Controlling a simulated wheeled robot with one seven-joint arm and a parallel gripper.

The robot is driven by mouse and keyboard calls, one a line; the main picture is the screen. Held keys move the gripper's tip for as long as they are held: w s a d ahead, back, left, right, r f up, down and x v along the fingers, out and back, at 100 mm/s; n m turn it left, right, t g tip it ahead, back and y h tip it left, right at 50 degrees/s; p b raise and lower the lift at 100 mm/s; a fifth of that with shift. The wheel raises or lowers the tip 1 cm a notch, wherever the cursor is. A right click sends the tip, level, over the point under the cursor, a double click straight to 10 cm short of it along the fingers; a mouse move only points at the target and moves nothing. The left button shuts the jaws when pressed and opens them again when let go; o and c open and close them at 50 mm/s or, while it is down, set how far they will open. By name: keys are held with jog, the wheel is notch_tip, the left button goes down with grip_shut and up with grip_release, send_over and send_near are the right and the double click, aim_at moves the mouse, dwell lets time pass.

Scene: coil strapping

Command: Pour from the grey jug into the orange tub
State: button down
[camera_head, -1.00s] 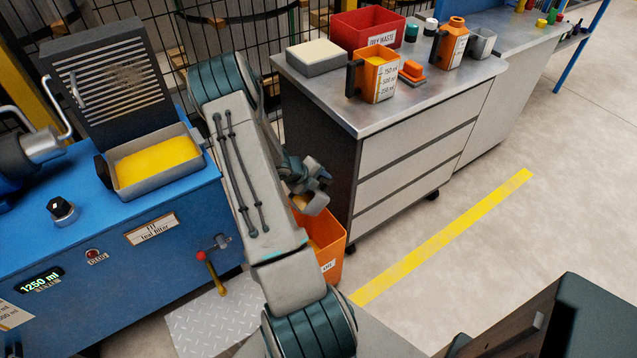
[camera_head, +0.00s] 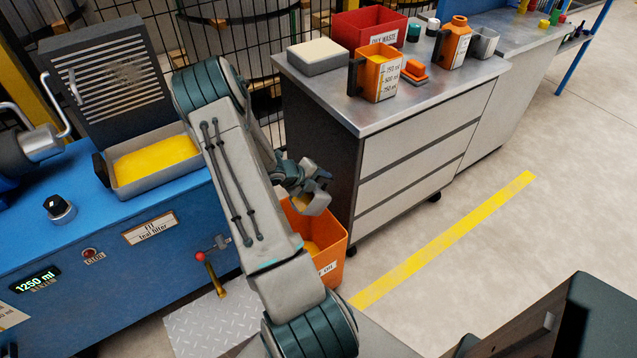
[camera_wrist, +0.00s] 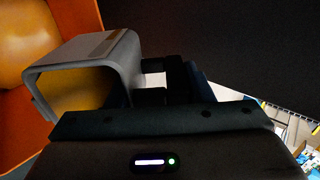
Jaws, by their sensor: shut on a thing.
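The orange tub (camera_head: 333,268) stands on the floor between the blue machine and the grey cabinet, with yellow liquid inside. My gripper (camera_head: 312,182) is above the tub and shut on the grey jug (camera_head: 316,203), whose mouth is partly hidden. In the wrist view the jug (camera_wrist: 118,62) lies tilted to the left of my gripper (camera_wrist: 165,82), its open mouth showing yellow-brown inside. I cannot tell how much liquid it holds. The orange tub (camera_wrist: 14,112) fills the left edge there. No falling stream is clearly visible.
A blue machine (camera_head: 190,215) with a tray (camera_head: 160,182) of yellow liquid stands at the left. The cabinet (camera_head: 410,155) holds an orange measuring jug (camera_head: 379,75), a red waste bin (camera_head: 352,28) and other containers.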

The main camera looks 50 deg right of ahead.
jog(key=shift+a+h+b, duration=0.25)
jog(key=shift+h+b, duration=0.05)
jog(key=shift+b, duration=0.15)
jog(key=shift+r, duration=0.1)
jog(key=shift+w+a, duration=0.1)
jog(key=shift+w+a+h+b, duration=0.1)
jog(key=shift+a+h+b, duration=0.05)
jog(key=shift+h+b, duration=0.4)
jog(key=shift+r, duration=0.1)
jog(key=shift+g, duration=0.3)
jog(key=shift+a, duration=0.15)
jog(key=shift+a+h+b, duration=0.2)
jog(key=shift+h+b, duration=0.15)
jog(key=shift+h, duration=0.1)
jog(key=shift+a, duration=0.1)
